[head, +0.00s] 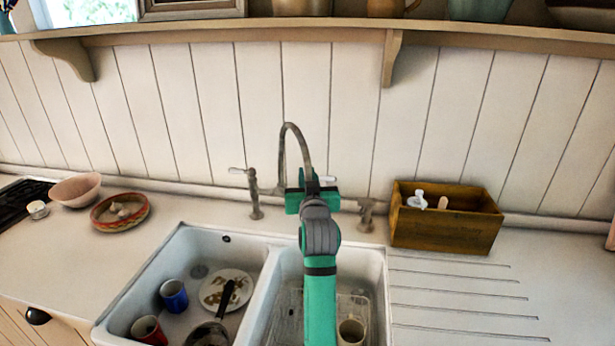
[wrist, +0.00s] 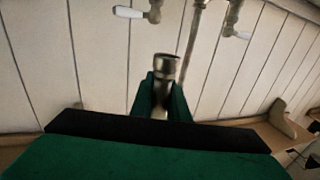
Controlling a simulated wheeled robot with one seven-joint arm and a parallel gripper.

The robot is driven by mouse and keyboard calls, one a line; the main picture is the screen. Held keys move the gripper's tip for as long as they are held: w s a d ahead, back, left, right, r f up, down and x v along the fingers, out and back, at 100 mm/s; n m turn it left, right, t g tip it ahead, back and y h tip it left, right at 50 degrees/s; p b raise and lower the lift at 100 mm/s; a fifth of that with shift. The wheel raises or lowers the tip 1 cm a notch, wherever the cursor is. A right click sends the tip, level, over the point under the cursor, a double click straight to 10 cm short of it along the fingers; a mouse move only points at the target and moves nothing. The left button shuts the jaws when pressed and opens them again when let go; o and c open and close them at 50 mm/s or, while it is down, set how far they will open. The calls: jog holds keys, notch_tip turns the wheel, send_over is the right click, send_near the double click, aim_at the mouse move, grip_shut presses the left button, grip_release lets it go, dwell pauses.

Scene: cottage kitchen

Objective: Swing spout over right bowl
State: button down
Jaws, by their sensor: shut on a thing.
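The metal spout (head: 294,127) arches up behind the sink, and its free end comes down into my gripper (head: 311,186). In the wrist view, the spout's round end (wrist: 166,66) sits between the two green fingers of my gripper (wrist: 163,98), which are shut on it. The right bowl (head: 377,290) of the white sink lies below my arm, which hides part of it. The spout end appears above the back of the right bowl, near the divider side; its exact height is hidden. The left bowl (head: 210,238) is to the left.
Tap handles stand left (head: 255,195) and right (head: 366,214) of the spout. The left bowl holds a blue mug (head: 174,295), a red mug (head: 148,331), a plate (head: 213,290) and a pan (head: 207,334). A cup (head: 351,332) is in the right bowl. A wooden box (head: 445,232) stands right.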

jog(key=c, duration=1.7)
grip_release()
jog(key=shift+a+r, duration=0.15)
jog(key=shift+a, duration=0.05)
jog(key=shift+d, duration=0.1)
jog(key=s, duration=1)
jog(key=shift+s+d, duration=0.35)
jog(key=shift+c, duration=0.6)
